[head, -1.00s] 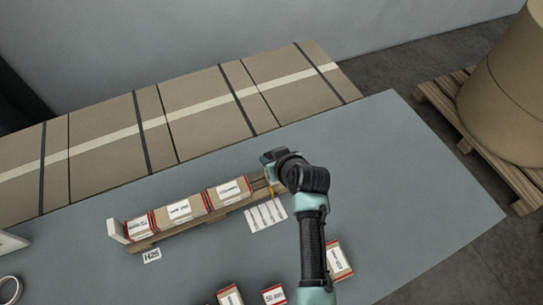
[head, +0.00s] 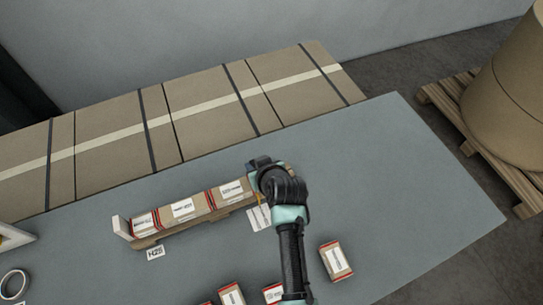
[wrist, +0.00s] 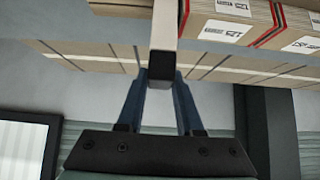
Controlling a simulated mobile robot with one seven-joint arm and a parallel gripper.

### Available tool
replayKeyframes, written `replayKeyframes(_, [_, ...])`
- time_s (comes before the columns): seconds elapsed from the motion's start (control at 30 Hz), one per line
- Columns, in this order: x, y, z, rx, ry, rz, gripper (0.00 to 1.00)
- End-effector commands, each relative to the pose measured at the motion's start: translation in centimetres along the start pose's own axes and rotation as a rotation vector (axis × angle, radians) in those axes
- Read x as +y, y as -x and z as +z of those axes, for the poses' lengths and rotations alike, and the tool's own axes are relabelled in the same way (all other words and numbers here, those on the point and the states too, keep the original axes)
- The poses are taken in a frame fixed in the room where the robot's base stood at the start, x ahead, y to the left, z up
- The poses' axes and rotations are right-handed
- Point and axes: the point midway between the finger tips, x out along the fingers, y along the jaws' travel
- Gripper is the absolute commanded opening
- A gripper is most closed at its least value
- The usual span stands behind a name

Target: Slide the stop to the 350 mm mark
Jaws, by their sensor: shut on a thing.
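The wooden rail (head: 150,243) lies on the table with a row of taped, labelled cartons (head: 185,208) on it and a pale upright plate (head: 121,228) at its left end. My gripper (head: 262,166) is at the rail's right part, beside the rightmost carton. In the wrist view, its blue fingers (wrist: 162,90) are shut on a pale bar with a dark end, which looks like the stop (wrist: 164,30). Cartons show just right of it there. In the head view my gripper hides the stop, and I cannot read any millimetre mark.
A white card (head: 257,219) lies in front of the rail, partly behind my arm. An H25 label (head: 155,253) is at the left. Loose cartons (head: 336,260) lie near the front. A tape roll (head: 13,284) is at far left. The right of the table is clear.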

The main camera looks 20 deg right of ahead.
Motion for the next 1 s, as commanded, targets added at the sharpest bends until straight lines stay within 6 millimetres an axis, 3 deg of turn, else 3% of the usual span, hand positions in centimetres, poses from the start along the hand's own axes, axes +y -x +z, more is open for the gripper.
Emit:
replayKeyframes(0.27, [-0.4, 0.0, 0.1, -0.003, 0.003, -0.004, 0.00])
replayKeyframes(0.3, [-0.3, 0.0, 0.1, -0.003, 0.002, -0.003, 0.39])
replayKeyframes(0.47, [-0.2, 0.0, 0.1, -0.002, 0.002, -0.001, 0.65])
replayKeyframes(0.8, [-0.1, 0.2, 0.0, 0.000, 0.001, 0.002, 0.65])
replayKeyframes(1.0, [-0.1, 1.9, 0.1, 0.002, -0.001, 0.002, 0.65])
